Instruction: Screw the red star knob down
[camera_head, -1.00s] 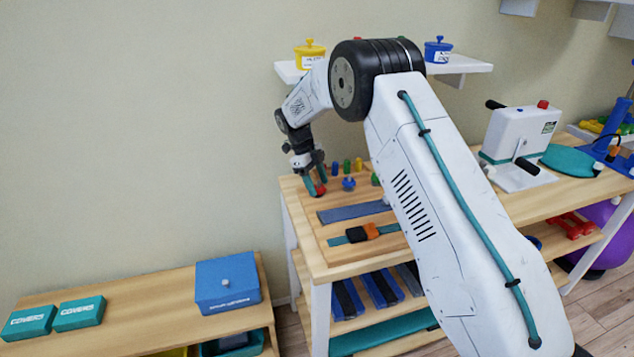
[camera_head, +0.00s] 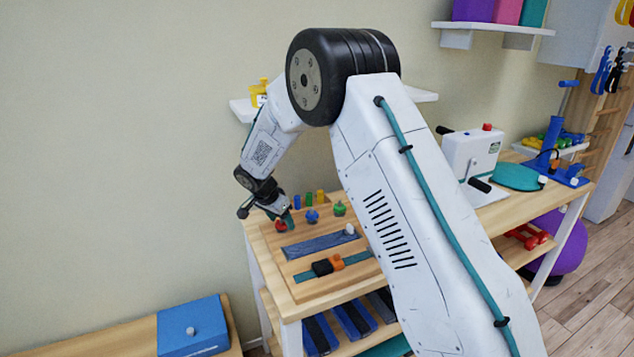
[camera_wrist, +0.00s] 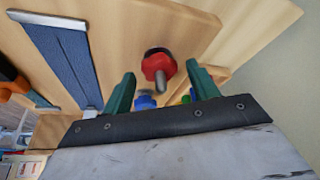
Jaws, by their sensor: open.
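A blue strip (camera_head: 318,246) and a teal strap with a black and orange buckle (camera_head: 327,266) lie on the board. Several coloured pegs stand behind. A white crank box (camera_head: 472,152) is farther right. A wall shelf (camera_head: 243,110) hangs above. A blue box (camera_head: 193,325) sits lower left.

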